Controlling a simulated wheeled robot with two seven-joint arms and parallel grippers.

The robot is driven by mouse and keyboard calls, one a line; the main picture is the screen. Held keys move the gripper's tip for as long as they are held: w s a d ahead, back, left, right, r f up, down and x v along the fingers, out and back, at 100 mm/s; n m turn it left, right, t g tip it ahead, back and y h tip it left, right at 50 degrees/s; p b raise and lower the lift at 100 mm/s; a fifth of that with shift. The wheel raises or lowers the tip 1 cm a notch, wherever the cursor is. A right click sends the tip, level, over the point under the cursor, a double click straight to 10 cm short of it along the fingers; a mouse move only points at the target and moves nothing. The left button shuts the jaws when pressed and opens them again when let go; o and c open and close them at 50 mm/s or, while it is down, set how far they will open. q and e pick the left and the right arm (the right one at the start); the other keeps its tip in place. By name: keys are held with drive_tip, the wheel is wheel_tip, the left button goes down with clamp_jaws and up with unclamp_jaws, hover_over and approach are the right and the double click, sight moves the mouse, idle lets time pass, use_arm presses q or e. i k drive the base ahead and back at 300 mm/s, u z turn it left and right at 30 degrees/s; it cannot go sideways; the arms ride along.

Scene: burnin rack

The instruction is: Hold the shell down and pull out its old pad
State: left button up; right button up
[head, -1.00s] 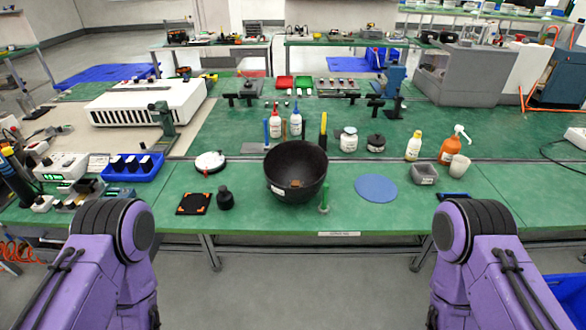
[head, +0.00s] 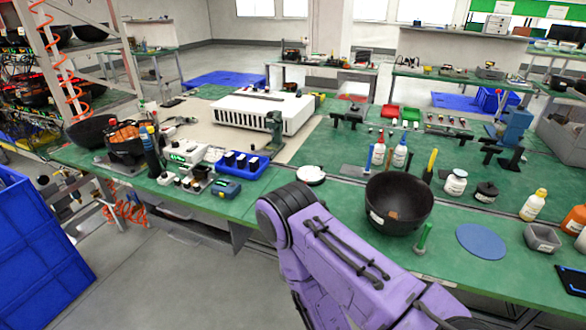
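The shell, a black bowl-like shape (head: 405,212), sits open side up on the green bench, right of the middle in the head view. A small brown patch (head: 393,215) shows low on its inside; I cannot tell whether it is the old pad. A white label is on its left side. My purple left arm crosses the lower middle, in front of the bench and left of the shell. Neither gripper is in view.
A white round item (head: 311,174) and a blue bin (head: 241,165) are to the left. Bottles stand behind. More dark shells (head: 92,131) sit at the bench's left end.

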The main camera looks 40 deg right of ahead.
sight(391, 214)
drive_tip(key=u, duration=1.15)
drive_tip(key=k, duration=1.7)
drive_tip(key=z, duration=1.55)
